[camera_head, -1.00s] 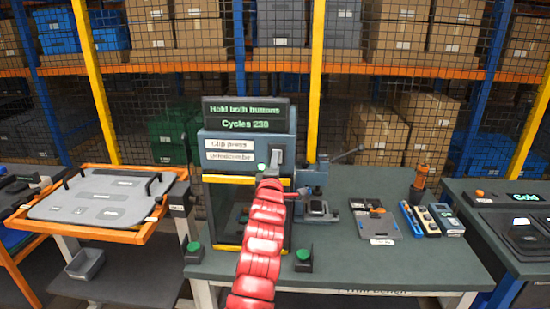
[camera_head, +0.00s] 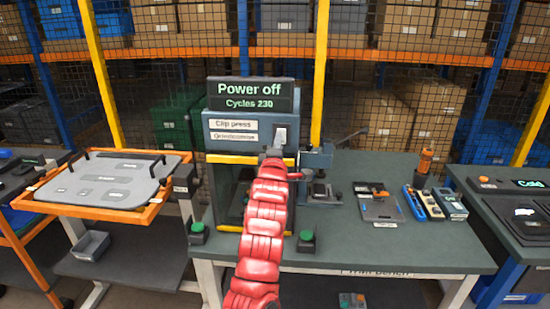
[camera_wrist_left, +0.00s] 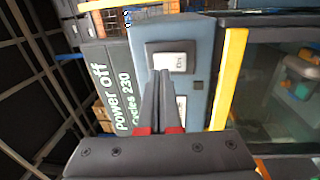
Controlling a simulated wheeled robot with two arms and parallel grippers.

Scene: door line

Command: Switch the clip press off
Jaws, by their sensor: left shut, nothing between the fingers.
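The clip press (camera_head: 220,143) is a blue-grey box on the bench, with a yellow-edged window below. Its screen (camera_head: 250,95) reads "Power off, Cycles 230". A white rocker switch (camera_head: 280,135) sits on its front panel; it also shows in the wrist view (camera_wrist_left: 170,62). My left gripper (camera_head: 272,153), on the red arm, is shut and empty. Its fingertips (camera_wrist_left: 162,74) overlap the lower edge of the switch in the wrist view; I cannot tell whether they touch. My right gripper is not in view.
Green buttons stand at the bench front, left (camera_head: 197,227) and right (camera_head: 306,236). A small lever press (camera_head: 318,160) is right of the clip press. Tools and an orange-topped bottle (camera_head: 425,160) lie farther right. An orange-framed tray (camera_head: 110,185) stands left.

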